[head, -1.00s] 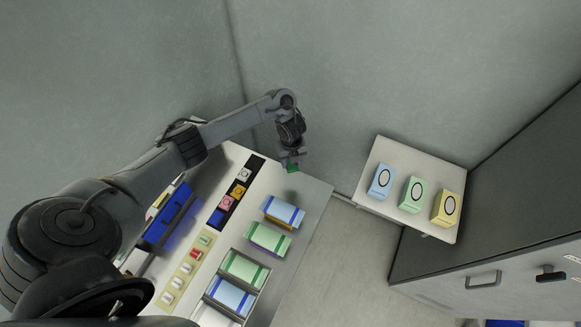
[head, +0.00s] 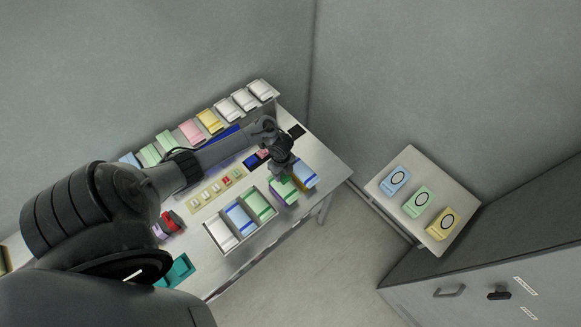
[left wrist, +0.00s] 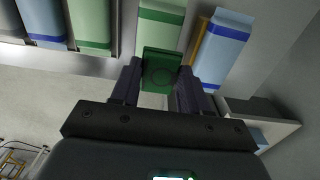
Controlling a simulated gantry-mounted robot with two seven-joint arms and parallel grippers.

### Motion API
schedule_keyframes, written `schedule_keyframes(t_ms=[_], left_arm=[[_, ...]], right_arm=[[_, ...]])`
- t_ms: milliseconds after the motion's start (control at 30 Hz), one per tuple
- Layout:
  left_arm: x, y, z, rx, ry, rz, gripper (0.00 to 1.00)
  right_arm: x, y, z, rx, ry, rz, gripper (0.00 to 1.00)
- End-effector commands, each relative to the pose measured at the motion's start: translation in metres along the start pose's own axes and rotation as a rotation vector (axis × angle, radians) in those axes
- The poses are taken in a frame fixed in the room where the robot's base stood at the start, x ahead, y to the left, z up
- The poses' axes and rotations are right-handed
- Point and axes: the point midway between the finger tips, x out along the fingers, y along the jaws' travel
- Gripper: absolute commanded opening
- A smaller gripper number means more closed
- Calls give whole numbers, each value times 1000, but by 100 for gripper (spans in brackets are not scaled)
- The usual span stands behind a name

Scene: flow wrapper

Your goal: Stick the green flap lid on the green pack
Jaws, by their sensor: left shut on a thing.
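My left gripper (head: 283,174) is shut on the dark green flap lid (left wrist: 161,70), which shows between its fingers in the left wrist view. The gripper is over the green pack (head: 285,191), which stands outside the tray near the table's front edge. In the left wrist view the green pack (left wrist: 161,22) lies just beyond the lid, and the lid overlaps its near end. I cannot tell whether they touch. Another green pack (head: 258,206) is in the metal tray. My right gripper is not in view.
A blue pack (head: 306,176) stands close beside the green pack. The metal tray (head: 251,236) holds several packs on the other side. Several coloured packs line the table's back. A side table (head: 381,180) carries blue, green and yellow boxes. Open floor lies between the tables.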

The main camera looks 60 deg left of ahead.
Motion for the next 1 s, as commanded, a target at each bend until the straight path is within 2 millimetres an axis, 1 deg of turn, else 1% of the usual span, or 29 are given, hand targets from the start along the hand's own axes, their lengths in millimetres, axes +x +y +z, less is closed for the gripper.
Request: schedule_keyframes(t_ms=[100, 267, 800, 1000], left_arm=[[4, 5, 0, 2, 1, 2, 17], [12, 5, 0, 3, 2, 1, 17], [50, 5, 0, 2, 1, 1, 17], [56, 5, 0, 3, 1, 1, 17]], right_arm=[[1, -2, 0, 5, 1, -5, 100], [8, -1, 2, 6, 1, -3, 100], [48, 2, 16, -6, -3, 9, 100], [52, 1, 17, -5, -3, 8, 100]])
